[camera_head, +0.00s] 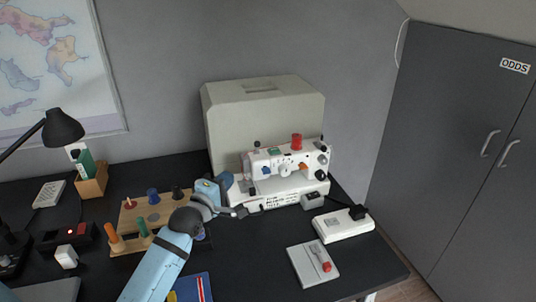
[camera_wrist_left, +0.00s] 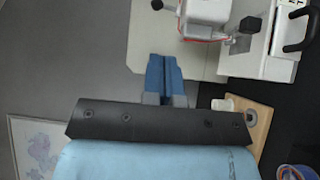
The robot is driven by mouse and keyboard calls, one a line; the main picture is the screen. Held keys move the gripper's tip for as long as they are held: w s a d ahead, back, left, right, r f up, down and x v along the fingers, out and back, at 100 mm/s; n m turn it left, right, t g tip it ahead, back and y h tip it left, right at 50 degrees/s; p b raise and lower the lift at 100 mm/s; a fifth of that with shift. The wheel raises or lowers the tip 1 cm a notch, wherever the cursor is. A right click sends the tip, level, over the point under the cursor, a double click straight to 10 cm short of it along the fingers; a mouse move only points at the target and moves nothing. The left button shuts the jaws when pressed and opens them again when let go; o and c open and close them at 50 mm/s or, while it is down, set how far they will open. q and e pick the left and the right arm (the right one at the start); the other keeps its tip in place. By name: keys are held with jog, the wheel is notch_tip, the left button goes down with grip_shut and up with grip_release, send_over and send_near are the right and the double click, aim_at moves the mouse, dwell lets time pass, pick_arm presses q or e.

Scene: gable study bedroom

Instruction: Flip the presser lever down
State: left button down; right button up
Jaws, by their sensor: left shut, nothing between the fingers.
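The white sewing machine (camera_head: 283,188) stands on the dark desk in front of a large off-white case. It carries small coloured parts, among them an orange one (camera_head: 304,168) and a blue one (camera_head: 266,170). I cannot tell for sure which part is the presser lever or how it stands. In the left wrist view part of the machine (camera_wrist_left: 208,12) shows at the top, with a black knob (camera_wrist_left: 250,24) on it. My left gripper (camera_head: 227,180) is just left of the machine, its blue fingers (camera_wrist_left: 164,72) shut and empty, apart from the knob.
The off-white case (camera_head: 262,105) rises behind the machine. A wooden spool rack (camera_head: 130,216) stands left of it, near my left arm. A white box with a black plug (camera_head: 343,226) and a grey pad with a red item (camera_head: 312,264) lie to the right.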

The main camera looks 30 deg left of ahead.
pick_arm(q)
jog(key=shift+w+a+r, duration=0.1)
jog(key=shift+w+r, duration=0.05)
jog(key=shift+r, duration=0.05)
send_near(255, 145)
jog(key=w, duration=0.7)
jog(key=shift+w+a+b, duration=0.25)
jog(key=shift+a+b, duration=0.05)
jog(key=shift+b, duration=0.1)
jog(key=shift+r, duration=0.15)
